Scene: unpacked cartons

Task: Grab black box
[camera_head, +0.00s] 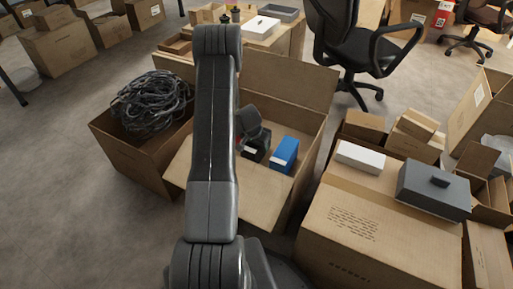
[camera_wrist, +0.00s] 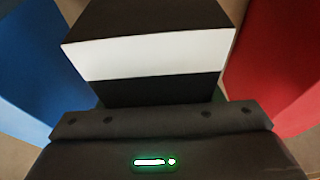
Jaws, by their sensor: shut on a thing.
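The black box (camera_wrist: 150,22) with a white band fills the upper middle of the wrist view, directly in front of my gripper (camera_wrist: 160,122). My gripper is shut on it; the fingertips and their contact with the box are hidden. In the head view my arm reaches down into an open carton (camera_head: 305,125). There the black box (camera_head: 262,148) shows only in part, low in the carton beside my gripper (camera_head: 254,136). I cannot tell whether it is lifted off the carton floor.
A blue box (camera_head: 285,155) stands close to the right of the black box in the head view. A red box (camera_wrist: 282,75) is on the other side. A carton of black cables (camera_head: 130,155) is left; a closed carton (camera_head: 370,235) stands right.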

